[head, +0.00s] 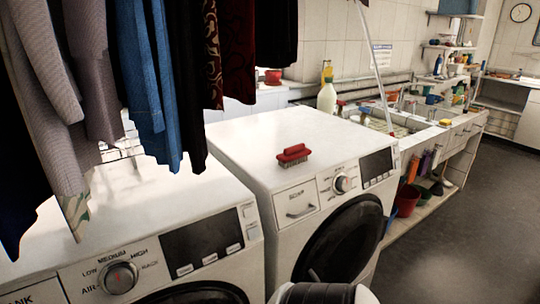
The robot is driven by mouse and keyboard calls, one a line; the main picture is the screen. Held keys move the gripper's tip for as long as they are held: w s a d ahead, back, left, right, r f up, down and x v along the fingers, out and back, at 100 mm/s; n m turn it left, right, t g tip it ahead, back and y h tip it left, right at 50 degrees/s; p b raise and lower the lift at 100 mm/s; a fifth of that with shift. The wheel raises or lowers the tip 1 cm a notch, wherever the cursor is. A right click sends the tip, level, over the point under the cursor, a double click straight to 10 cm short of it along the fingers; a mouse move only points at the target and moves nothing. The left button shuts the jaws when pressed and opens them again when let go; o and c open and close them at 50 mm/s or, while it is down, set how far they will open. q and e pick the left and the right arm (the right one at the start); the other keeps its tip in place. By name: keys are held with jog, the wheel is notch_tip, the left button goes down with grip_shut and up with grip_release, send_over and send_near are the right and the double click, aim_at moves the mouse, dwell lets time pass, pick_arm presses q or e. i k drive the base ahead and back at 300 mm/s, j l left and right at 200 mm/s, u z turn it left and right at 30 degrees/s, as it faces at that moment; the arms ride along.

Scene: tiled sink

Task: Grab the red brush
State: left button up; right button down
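The red brush (293,154) lies on the white top of the right-hand washing machine (248,140), near its front edge. Its red handle is on top and its pale bristles face down. Nothing is touching it from above. Neither of my grippers can be made out in the head view. A white and black part of my own body shows at the bottom edge, below the machine's round door.
Hanging clothes (150,75) fill the upper left, above the left washing machine (130,220). A pale bottle (327,97) stands behind the right machine. A tiled sink (400,125) lies to the right. The dark floor (475,230) at right is clear.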

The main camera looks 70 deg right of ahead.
aim_at(296, 154)
jog(key=z, duration=2.5)
jog(key=l+u, duration=0.15)
jog(key=u, duration=0.35)
jog(key=i+l+u, duration=0.25)
jog(key=l, duration=0.3)
jog(key=l+u, duration=0.2)
jog(key=l, duration=0.3)
jog(key=i+l+u, duration=0.1)
jog(key=l+u, duration=0.15)
jog(key=l, duration=0.35)
